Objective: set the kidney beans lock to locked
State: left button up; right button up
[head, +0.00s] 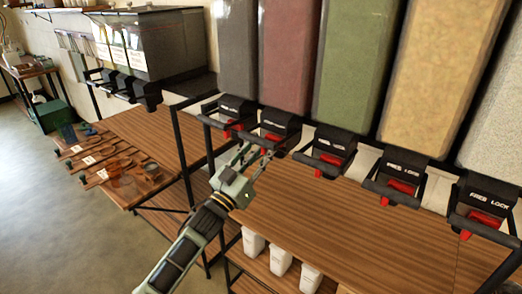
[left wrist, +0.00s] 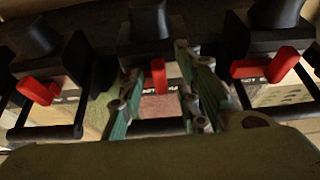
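The dark red bin (head: 288,55), which I take to be the kidney beans, hangs second from the left in the row of dispensers. Its black dispenser head (head: 278,122) carries a red lock lever (head: 270,137). In the left wrist view this lever (left wrist: 158,77) is in the middle and looks upright, unlike its neighbours. My left gripper (head: 256,152) is open in front of this head. In the left wrist view its two green fingers (left wrist: 158,65) stand on either side of the lever, with gaps showing. I cannot tell whether either finger touches it. My right gripper is out of view.
Neighbouring dispensers have red levers to the left (left wrist: 38,90) and right (left wrist: 270,66) in the left wrist view. Black bar frames jut out below the heads. A wooden counter (head: 330,220) lies below, with white containers (head: 282,262) under its front edge.

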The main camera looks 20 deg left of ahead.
pick_arm(q)
grip_shut()
dwell(0.5)
jog(key=shift+s+d, duration=0.25)
jog(key=shift+d, duration=0.4)
jog(key=shift+s+d, duration=0.2)
jog(key=shift+d, duration=0.4)
jog(key=shift+c, duration=1.8)
grip_release()
jog(key=shift+f, duration=0.1)
jog(key=o, duration=0.4)
jog(key=shift+c, duration=0.2)
